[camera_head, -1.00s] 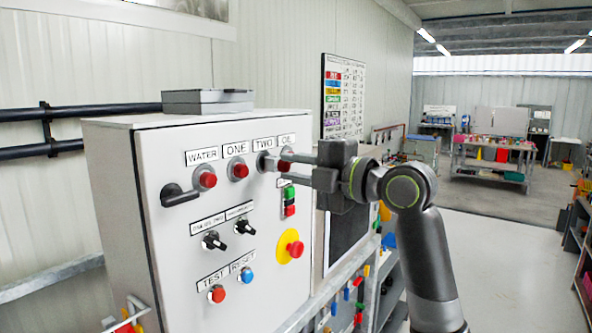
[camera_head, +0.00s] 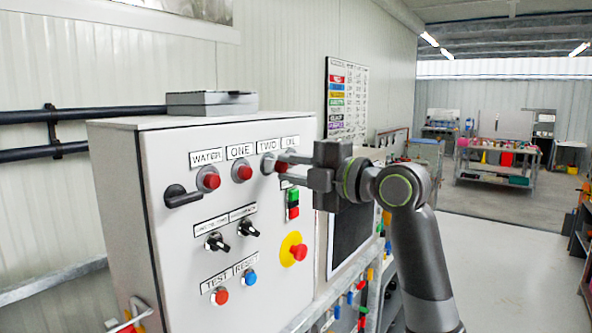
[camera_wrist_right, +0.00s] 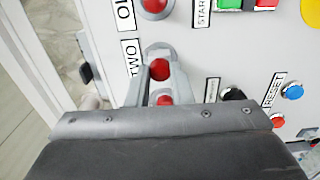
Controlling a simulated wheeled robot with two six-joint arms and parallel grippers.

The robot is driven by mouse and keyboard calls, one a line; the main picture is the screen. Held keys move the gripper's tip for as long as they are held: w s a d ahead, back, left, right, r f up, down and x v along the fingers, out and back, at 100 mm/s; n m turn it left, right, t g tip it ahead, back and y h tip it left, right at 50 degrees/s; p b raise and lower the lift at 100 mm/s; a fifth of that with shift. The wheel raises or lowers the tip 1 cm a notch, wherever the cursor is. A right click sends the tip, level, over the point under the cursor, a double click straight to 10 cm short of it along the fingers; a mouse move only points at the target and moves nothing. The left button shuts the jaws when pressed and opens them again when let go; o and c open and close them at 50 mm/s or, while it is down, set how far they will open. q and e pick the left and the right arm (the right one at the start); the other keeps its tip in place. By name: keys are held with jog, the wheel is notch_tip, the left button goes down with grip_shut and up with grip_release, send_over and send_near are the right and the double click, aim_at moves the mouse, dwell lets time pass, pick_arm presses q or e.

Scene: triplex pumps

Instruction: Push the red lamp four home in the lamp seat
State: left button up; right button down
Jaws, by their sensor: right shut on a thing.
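The grey control panel (camera_head: 165,240) carries a row of red lamps under labels WATER, ONE, TWO and OIL. My right gripper (camera_head: 277,166) reaches the panel from the right at the TWO position. Its fingers are shut on a red lamp (camera_wrist_right: 160,69), seen between them beside the TWO label in the wrist view. A grey ring, apparently the lamp seat (camera_wrist_right: 158,48), shows around this lamp. Whether the lamp sits fully in it cannot be told. Another red lamp (camera_wrist_right: 155,5) is beside the OIL label. My left gripper is out of view.
Red lamps at WATER (camera_head: 210,178) and ONE (camera_head: 242,172) sit left of my gripper. Below are black selector switches (camera_head: 247,228), a yellow-backed red button (camera_head: 298,252), and the blue RESET button (camera_head: 249,277). A grey box (camera_head: 211,103) lies on top of the panel.

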jog(key=shift+x, duration=0.95)
jog(key=c, duration=1.2)
grip_release()
jog(key=shift+a, duration=0.1)
jog(key=shift+s+d+f+b, duration=0.1)
jog(key=shift+s+d+b, duration=0.1)
jog(key=shift+d+b, duration=0.2)
jog(key=b+v, duration=0.5)
jog(key=v, duration=1.1)
jog(key=shift+s+d+b, duration=0.2)
jog(key=shift+d+b, duration=0.05)
jog(key=shift+b, duration=0.1)
